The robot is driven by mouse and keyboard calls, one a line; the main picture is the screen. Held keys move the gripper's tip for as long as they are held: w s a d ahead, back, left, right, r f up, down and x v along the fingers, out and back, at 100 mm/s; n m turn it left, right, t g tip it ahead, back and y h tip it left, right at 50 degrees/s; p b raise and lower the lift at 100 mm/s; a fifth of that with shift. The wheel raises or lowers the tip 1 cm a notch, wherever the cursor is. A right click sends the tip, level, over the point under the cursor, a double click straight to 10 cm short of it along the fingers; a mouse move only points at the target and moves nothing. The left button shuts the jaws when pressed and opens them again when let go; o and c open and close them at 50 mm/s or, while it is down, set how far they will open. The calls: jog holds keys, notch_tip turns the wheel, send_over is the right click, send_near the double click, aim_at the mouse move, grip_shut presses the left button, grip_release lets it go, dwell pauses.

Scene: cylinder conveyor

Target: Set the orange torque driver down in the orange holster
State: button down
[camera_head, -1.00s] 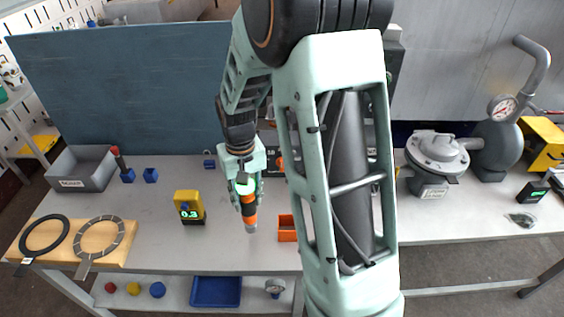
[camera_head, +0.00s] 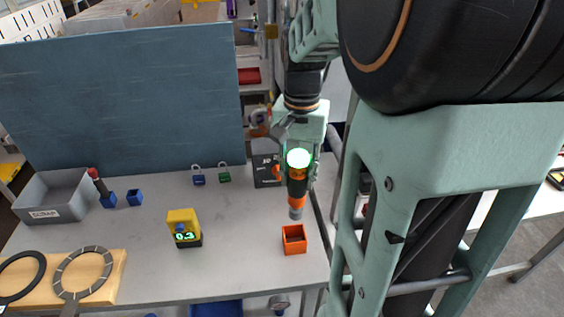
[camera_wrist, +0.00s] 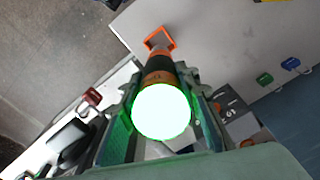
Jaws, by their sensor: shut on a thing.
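The orange and black torque driver (camera_head: 297,187) hangs tip down in my gripper (camera_head: 298,170), with a glowing green-white top. In the wrist view my gripper (camera_wrist: 163,115) is shut around the driver (camera_wrist: 158,70), and the bright top hides part of the grip. The orange holster (camera_head: 293,240) is an open square box on the bench near its front right edge. In the head view the driver's grey tip is just above the holster's far edge in the picture, apart from it. In the wrist view the holster (camera_wrist: 158,37) shows beyond the driver's tip, partly hidden by it.
A yellow meter reading 0.3 (camera_head: 184,228) stands left of the holster. A dark box (camera_head: 266,165) stands behind the driver. Blue and green padlocks (camera_head: 224,173), a grey scrap bin (camera_head: 54,197) and a wooden board (camera_head: 110,270) lie further left. Bench between meter and holster is clear.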

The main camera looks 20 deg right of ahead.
jog(key=shift+r, duration=0.1)
jog(key=b, duration=0.4)
send_over(295, 214)
jog(key=w, duration=0.1)
jog(key=shift+w+d+f, duration=0.1)
jog(key=shift+d+f, duration=0.1)
jog(key=shift+f, duration=1.1)
jog(key=shift+w+d+f, duration=0.1)
jog(key=shift+d+f, duration=0.1)
jog(key=shift+f, duration=1.1)
jog(key=shift+p, duration=0.35)
jog(key=shift+f+b, duration=1.9)
jog(key=shift+f, duration=0.75)
jog(key=shift+f+b, duration=1.1)
jog(key=shift+f, duration=0.5)
jog(key=c, duration=1.4)
grip_release()
